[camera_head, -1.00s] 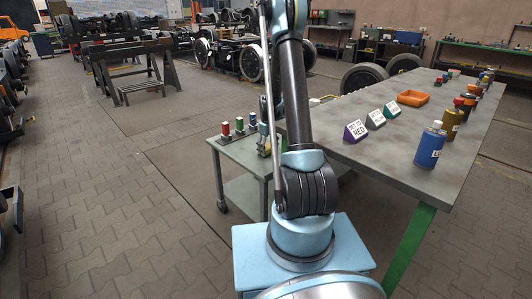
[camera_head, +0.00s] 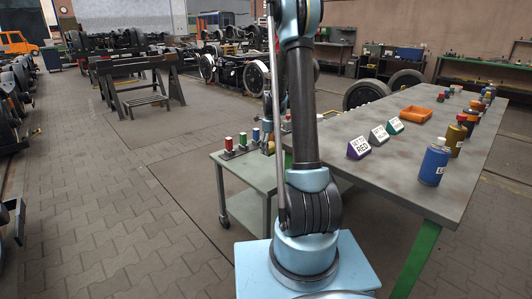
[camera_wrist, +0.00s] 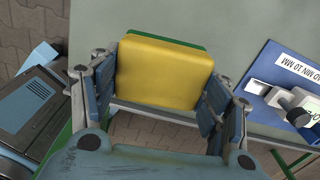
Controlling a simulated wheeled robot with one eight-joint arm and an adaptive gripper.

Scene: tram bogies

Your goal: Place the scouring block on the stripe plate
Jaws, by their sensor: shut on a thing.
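The scouring block (camera_wrist: 165,75) is yellow with a green layer showing along its far edge. In the wrist view it sits between the two fingers of my gripper (camera_wrist: 161,88), which is shut on it. Below and beyond it is a grey-green surface (camera_wrist: 235,20); the gap between block and surface is hard to judge. I cannot pick out the stripe plate for certain in either view. In the head view my arm hides part of the scene, and the block cannot be made out.
A blue board (camera_wrist: 265,70) with a white label and a small device lies right of my gripper. In the head view, a trolley (camera_head: 240,175) carries red, green and blue items. The long table (camera_head: 400,165) holds signs, an orange tray (camera_head: 416,114) and several bottles and cans.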

